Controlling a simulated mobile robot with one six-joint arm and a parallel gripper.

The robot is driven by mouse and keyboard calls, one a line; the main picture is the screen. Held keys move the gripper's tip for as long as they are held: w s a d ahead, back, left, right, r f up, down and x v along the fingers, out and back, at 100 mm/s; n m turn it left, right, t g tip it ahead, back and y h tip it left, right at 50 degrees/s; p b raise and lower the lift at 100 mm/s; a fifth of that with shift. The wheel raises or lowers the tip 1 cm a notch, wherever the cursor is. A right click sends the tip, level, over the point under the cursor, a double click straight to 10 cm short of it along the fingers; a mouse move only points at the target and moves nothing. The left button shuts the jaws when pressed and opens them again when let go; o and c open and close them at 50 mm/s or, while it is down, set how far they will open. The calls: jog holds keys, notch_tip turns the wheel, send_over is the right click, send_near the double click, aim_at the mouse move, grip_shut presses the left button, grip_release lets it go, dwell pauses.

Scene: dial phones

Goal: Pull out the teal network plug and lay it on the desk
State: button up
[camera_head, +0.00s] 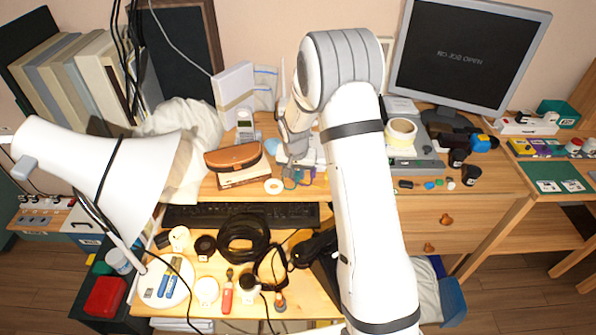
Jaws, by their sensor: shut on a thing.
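My gripper (291,166) points down over the back middle of the desk (482,180), just right of the brown case. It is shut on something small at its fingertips. A tiny teal-looking patch shows there, which I take to be the teal network plug, but it is too small to make out clearly. A pale device (312,156) stands right beside and behind the gripper, partly hidden by my arm. Whether the plug is still in a socket or free of it, I cannot tell.
A brown case (233,157) and a cordless phone (244,124) stand left of the gripper. A black keyboard (240,216) and a coiled black cable (243,239) lie in front. A tape roll (401,131) and monitor (465,58) are to the right. A white lamp (95,178) overhangs the left.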

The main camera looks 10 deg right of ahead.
aim_at(298, 173)
jog(key=shift+r, duration=0.15)
jog(key=shift+r+p, duration=0.9)
jog(key=shift+r, duration=1.05)
jog(key=shift+s+f, duration=0.1)
